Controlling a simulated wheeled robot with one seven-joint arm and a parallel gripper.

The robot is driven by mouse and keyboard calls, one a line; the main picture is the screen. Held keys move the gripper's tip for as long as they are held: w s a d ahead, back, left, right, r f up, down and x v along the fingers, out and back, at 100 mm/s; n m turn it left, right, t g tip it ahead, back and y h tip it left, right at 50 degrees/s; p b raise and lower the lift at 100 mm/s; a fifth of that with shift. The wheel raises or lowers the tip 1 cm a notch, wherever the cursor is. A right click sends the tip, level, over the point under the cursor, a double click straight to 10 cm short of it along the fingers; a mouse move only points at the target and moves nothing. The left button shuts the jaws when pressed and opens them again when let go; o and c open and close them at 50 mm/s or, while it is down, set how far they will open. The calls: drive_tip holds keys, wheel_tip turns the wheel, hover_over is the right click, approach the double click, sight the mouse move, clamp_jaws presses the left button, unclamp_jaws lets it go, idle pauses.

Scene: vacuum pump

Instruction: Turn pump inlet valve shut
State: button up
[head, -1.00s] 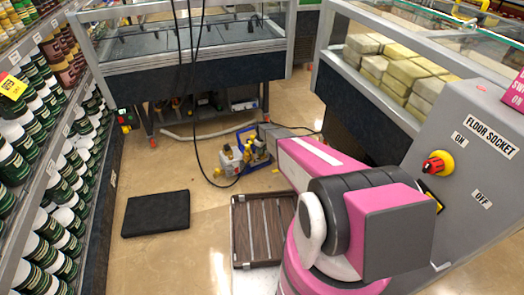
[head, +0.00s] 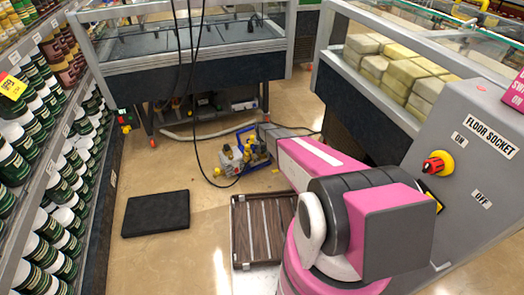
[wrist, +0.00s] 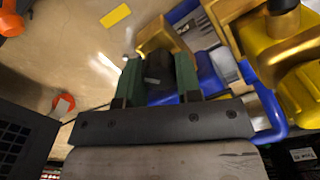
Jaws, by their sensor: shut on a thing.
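The pump (head: 232,163), yellow and pale grey with blue parts, stands on the floor in the middle of the head view. The wrist view shows its yellow body (wrist: 295,85), a brass-coloured fitting (wrist: 160,36) and a blue frame (wrist: 213,75). My gripper (wrist: 158,72) has green fingers, one on each side of a dark valve handle (wrist: 158,66) by the brass fitting. The fingers are shut on this handle. In the head view my arm hides the gripper and the handle. How far the valve is turned cannot be told.
A black mat (head: 156,213) and a slatted wooden panel (head: 258,228) lie on the floor. A pale hose (head: 195,134) runs behind the pump, and a black cable hangs down near it. Shelves of jars are left. A floor socket box (head: 470,180) is right.

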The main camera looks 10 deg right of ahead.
drive_tip(key=m, duration=0.7)
idle(0.6)
drive_tip(key=o, duration=0.9)
drive_tip(key=shift+o, duration=0.2)
wheel_tip(320, 180, up, 11)
